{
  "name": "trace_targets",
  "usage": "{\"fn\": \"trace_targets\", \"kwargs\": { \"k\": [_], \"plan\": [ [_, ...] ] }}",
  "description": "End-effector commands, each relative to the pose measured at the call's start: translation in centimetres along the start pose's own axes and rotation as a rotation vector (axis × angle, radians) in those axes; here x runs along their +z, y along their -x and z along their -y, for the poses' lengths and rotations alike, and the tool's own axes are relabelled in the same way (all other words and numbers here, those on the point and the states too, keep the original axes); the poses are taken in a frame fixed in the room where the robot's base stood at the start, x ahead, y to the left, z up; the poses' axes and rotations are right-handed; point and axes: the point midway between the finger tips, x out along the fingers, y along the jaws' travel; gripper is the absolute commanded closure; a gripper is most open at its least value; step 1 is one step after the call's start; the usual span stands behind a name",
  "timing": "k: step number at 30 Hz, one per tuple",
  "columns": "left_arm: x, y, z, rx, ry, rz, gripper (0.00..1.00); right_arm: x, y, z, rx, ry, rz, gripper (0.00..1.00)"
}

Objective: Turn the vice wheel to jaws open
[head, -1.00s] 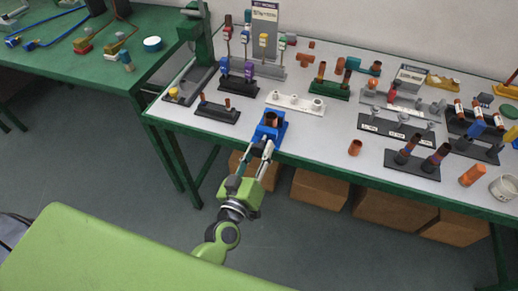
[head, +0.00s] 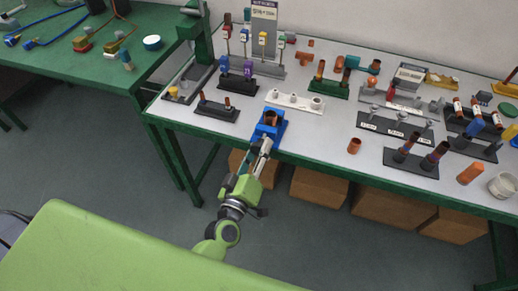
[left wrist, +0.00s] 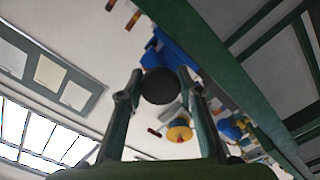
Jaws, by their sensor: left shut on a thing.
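The blue vice (head: 279,127) stands at the front edge of the white table, with a copper-brown piece (head: 270,118) in its top. Its wheel is hidden behind my gripper in the head view. In the left wrist view the wheel is a dark round disc (left wrist: 160,86) between my fingertips, with the blue vice body (left wrist: 176,52) behind it. My left gripper (head: 264,143) reaches up to the front of the vice and is shut on the wheel; it also shows in the left wrist view (left wrist: 162,84). My right gripper is not in view.
A white stand (head: 295,103) is right behind the vice. A dark rack (head: 217,110) is to its left, and a loose copper fitting (head: 354,146) is to its right. The table's green front edge (head: 300,161) runs beneath my fingers. Cardboard boxes (head: 320,186) sit below.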

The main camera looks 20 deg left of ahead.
Motion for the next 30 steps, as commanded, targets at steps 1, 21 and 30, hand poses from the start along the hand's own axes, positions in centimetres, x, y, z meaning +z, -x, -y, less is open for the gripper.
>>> {"fn": "trace_targets", "kwargs": {
  "k": [1,21,30],
  "plan": [
    [0.0,0.0,0.0,0.000,0.003,-0.001,0.64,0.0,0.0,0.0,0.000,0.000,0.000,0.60],
    [0.1,3.6,0.1,-0.001,-0.001,0.003,0.49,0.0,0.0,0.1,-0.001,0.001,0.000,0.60],
    [0.1,9.8,0.1,-0.001,0.000,0.004,0.49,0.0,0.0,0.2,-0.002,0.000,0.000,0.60]
  ]
}}
